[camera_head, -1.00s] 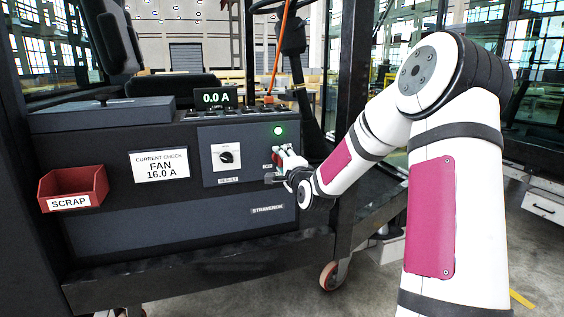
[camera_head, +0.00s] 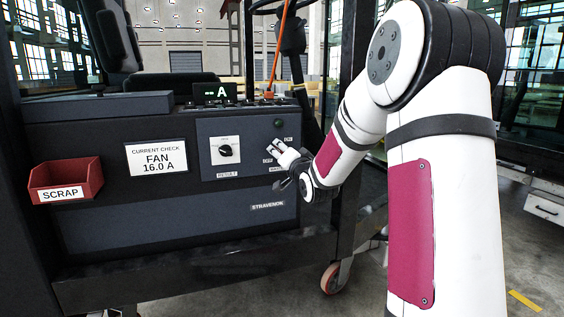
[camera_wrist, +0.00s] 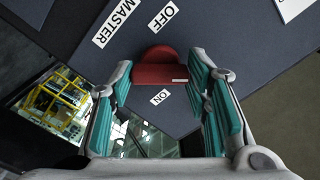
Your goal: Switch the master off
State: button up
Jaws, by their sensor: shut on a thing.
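The red master switch (camera_wrist: 160,68) sits on the dark panel in the wrist view. The MASTER label (camera_wrist: 115,22) and OFF label (camera_wrist: 163,18) are above it, and the ON label (camera_wrist: 160,97) is below. Its red bar lies crosswise, with a small pale mark near its right end; I cannot tell which label it points to. My gripper (camera_wrist: 162,72) has a finger at either side of the bar and is shut on it. In the head view my gripper (camera_head: 279,153) is at the panel's right side and hides the switch. The lamp (camera_head: 279,123) above is dark.
The display (camera_head: 216,93) shows dashes and "A". A black rotary knob (camera_head: 225,150) on a white plate is left of my gripper. A red SCRAP bin (camera_head: 92,178) and a FAN 16.0 A card (camera_head: 157,157) are further left. A dark cab post stands close behind my forearm.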

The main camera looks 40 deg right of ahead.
jog(key=shift+f+n+b, duration=0.1)
jog(key=shift+n+b, duration=3.55)
jog(key=shift+n, duration=0.95)
jog(key=o, duration=1.2)
jog(key=shift+c, duration=0.2)
jog(key=shift+s, duration=0.1)
jog(key=v, duration=1.2)
